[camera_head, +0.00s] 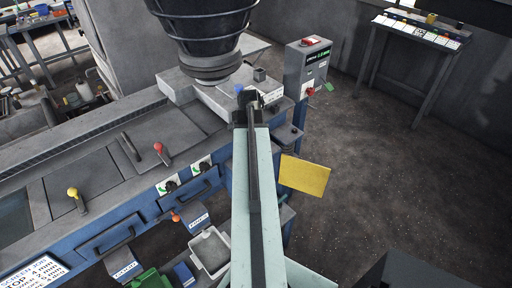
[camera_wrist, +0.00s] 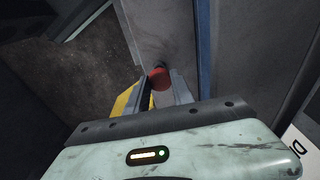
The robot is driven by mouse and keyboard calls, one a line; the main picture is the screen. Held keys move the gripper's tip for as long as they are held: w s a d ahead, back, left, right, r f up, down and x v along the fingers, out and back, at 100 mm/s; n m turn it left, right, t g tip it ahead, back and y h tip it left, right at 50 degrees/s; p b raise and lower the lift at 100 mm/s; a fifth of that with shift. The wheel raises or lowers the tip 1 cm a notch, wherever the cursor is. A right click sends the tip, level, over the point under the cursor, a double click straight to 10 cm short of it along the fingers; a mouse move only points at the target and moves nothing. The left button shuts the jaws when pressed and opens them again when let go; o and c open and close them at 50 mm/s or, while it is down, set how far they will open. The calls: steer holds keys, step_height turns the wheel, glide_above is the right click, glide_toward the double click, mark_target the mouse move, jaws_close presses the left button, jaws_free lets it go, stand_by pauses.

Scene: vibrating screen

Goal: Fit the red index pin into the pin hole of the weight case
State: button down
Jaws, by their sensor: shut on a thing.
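My gripper (camera_wrist: 161,86) is shut on a red pin (camera_wrist: 158,77) in the wrist view. The pin's rounded red end shows between the two fingers. A dark round spot lies just beyond the red end, against a grey surface; I cannot tell whether it is the pin hole or part of the pin. I cannot tell for sure whether that surface belongs to the weight case. In the head view my arm reaches forward to the machine's far right corner, and the fingers and pin are hidden.
A yellow plate (camera_head: 304,176) sticks out at the machine's right side. A grey control box (camera_head: 306,68) stands behind the corner. A dark hopper (camera_head: 205,30) hangs above the machine. A white bin (camera_head: 210,253) is low at the front. Open floor lies to the right.

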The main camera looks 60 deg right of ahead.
steer(key=shift+f+b, duration=0.4)
steer(key=shift+f, duration=0.1)
steer(key=c, duration=1)
jaws_free()
steer(key=shift+r, duration=0.1)
steer(key=r+p, duration=0.5)
steer(key=a+r+p, duration=0.1)
steer(key=r+p, duration=0.1)
steer(key=p, duration=0.1)
steer(key=shift+w+r, duration=0.2)
steer(key=shift+r, duration=0.2)
steer(key=shift+f, duration=0.1)
steer(key=shift+s, duration=0.1)
